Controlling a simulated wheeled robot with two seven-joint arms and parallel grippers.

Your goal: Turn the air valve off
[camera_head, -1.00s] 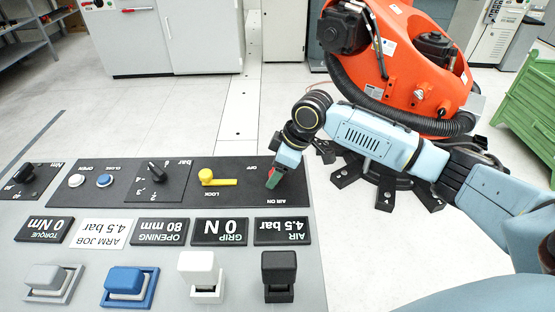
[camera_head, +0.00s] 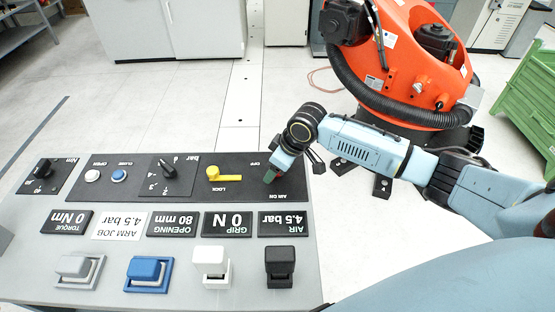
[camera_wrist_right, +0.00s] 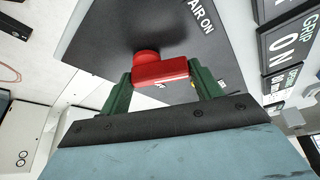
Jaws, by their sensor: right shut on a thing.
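The air valve's red handle (camera_wrist_right: 160,72) shows in the right wrist view, on a dark panel next to the printed words AIR ON. My right gripper (camera_wrist_right: 160,78) has its green fingers on either side of the handle and is shut on it. In the head view my right gripper (camera_head: 270,178) is at the right end of the black panel strip (camera_head: 240,193), beside the AIR ON label, and hides most of the handle. The word OFF is printed a little farther up the strip. The AIR display (camera_head: 284,223) reads 4.5 bar. My left gripper is not in view.
A yellow lever (camera_head: 222,175) marked LOCK is left of the valve. A black knob (camera_head: 170,173) and blue button (camera_head: 119,174) lie farther left. Several switches, including a black one (camera_head: 280,265), line the near side. An orange robot (camera_head: 410,65) stands behind my right arm.

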